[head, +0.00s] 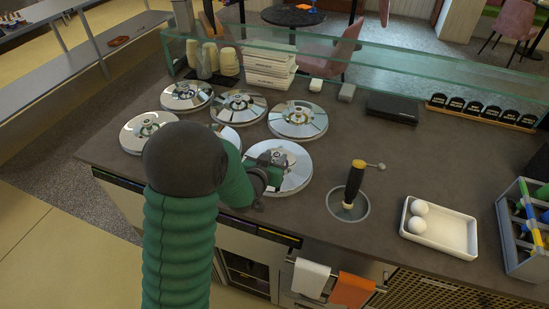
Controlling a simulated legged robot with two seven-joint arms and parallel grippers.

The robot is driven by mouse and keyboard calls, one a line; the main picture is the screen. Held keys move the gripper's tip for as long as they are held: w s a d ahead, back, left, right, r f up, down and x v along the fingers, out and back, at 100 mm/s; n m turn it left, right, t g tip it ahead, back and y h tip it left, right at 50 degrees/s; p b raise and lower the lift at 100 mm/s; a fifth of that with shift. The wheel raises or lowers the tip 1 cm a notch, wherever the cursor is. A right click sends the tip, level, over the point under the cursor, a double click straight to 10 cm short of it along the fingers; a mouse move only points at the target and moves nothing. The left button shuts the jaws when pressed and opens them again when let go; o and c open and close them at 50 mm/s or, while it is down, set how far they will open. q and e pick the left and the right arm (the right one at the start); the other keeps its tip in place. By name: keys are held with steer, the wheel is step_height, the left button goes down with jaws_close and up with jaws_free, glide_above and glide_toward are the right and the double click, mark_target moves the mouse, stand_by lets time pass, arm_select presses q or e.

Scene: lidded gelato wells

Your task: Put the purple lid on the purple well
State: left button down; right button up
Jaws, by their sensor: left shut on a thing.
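Several round, shiny metal lids sit in two rows on the dark counter, and I see no purple on any of them. My left arm comes in from the bottom left, and my left gripper (271,161) is at the middle of the front right lid (296,176), shut on its knob. The fingers and wrist hide most of the knob. This lid looks flat on the counter; I cannot tell if it is raised. The front middle lid (230,134) is partly behind my arm. The purple well cannot be made out. My right gripper is not in view.
A scoop with a black handle (354,184) stands in a round sink (348,205) to the right. A white tray (458,241) with two white balls is further right. Cups (209,58) and stacked white containers (269,68) stand behind the lids, near a glass guard (420,70).

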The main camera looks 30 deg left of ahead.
arm_select(q)
steer(key=c, duration=1.3)
jaws_free()
steer(key=shift+o, duration=0.3)
steer(key=o, duration=0.6)
steer(key=shift+c, duration=0.2)
steer(key=shift+s, duration=0.1)
steer(key=shift+p+v, duration=0.85)
steer(key=shift+v, duration=1.9)
steer(key=p, duration=0.3)
steer(key=shift+s+d+r+p, duration=0.1)
steer(key=shift+s+r+p, duration=0.1)
steer(key=shift+r+p, duration=0.15)
steer(key=p+v, duration=0.1)
steer(key=p, duration=0.3)
steer(key=shift+s+p, duration=0.35)
steer(key=shift+s, duration=0.05)
